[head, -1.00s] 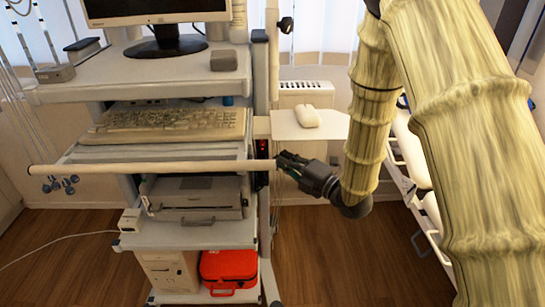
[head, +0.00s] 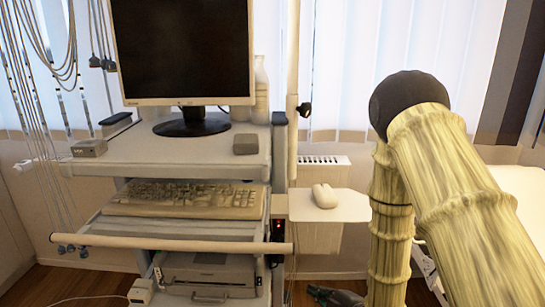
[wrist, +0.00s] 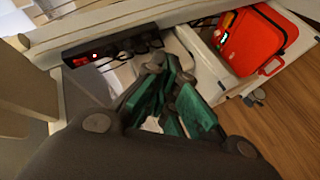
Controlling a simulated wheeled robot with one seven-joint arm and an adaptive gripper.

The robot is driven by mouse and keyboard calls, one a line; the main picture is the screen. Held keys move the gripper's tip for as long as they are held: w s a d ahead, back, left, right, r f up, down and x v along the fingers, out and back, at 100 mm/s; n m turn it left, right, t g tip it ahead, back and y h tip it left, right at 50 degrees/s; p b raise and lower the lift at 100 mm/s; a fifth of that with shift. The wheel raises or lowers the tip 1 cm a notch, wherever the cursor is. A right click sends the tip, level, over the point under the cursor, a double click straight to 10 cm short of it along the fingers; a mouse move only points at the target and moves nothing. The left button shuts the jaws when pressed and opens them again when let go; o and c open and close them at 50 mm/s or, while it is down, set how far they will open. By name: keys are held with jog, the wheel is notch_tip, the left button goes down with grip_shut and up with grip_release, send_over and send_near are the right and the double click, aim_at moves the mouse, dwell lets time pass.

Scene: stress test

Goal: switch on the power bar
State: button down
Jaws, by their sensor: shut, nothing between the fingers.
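The power bar (wrist: 110,52) is a dark strip fixed along the cart, with a red-lit switch at its left end and several sockets or plugs along it in the wrist view. In the head view, the power bar (head: 278,232) shows as a narrow dark upright piece with a small red spot, beside the cart's right post. My gripper (wrist: 165,95), with green finger pads, is shut and empty, below and to the right of the red switch in the wrist view. In the head view, my gripper (head: 318,291) is at the bottom edge, partly cut off.
The cart carries a monitor (head: 185,50), a keyboard (head: 185,200) and a printer-like device (head: 210,275). A pale rail (head: 170,243) crosses its front. A mouse (head: 324,196) lies on a side shelf (head: 345,207). A red case (wrist: 252,45) sits low on the cart. Wooden floor (wrist: 285,120) is open at right.

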jog(key=s+d+f+m+g+h+p, duration=0.2)
jog(key=s+d+f+m+g+h, duration=0.15)
jog(key=s+f+m, duration=0.65)
jog(key=s+d+f+m+g+h+p, duration=0.25)
jog(key=s+f+g, duration=0.35)
jog(key=s, duration=0.8)
jog(key=s+d+f+m+g+p, duration=0.1)
jog(key=s+m, duration=0.5)
jog(key=s, duration=0.7)
jog(key=shift+d+f+g+h, duration=0.4)
jog(key=shift+d+f+g, duration=0.2)
jog(key=shift+f+g, duration=0.15)
jog(key=shift+r, duration=0.1)
